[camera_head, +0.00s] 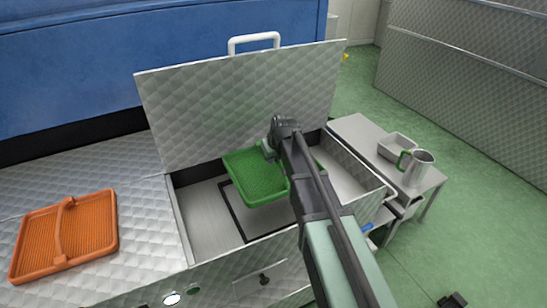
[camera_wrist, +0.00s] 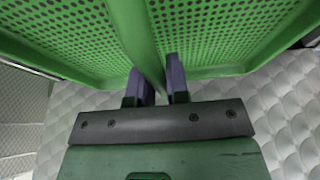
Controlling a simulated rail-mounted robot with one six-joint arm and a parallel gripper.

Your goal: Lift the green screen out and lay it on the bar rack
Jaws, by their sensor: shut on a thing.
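The green screen (camera_head: 253,178) is a shallow perforated tray with a raised rim, in or above the open metal compartment (camera_head: 201,222). In the wrist view its mesh (camera_wrist: 215,30) fills the top, with a green handle bar (camera_wrist: 143,42) running down the middle. My gripper (camera_wrist: 158,86) is shut on that bar. In the head view my gripper (camera_head: 270,150) is at the screen's far right edge, and my arm hides part of the screen and compartment. A dark rectangular frame (camera_head: 233,212) lies on the compartment floor, below the screen. I cannot make out a bar rack.
The quilted lid (camera_head: 235,105) with a white handle (camera_head: 254,40) stands open behind the compartment. An orange screen (camera_head: 66,233) lies on the quilted top at left. A side table at right holds a metal tray (camera_head: 397,147) and a jug (camera_head: 418,168).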

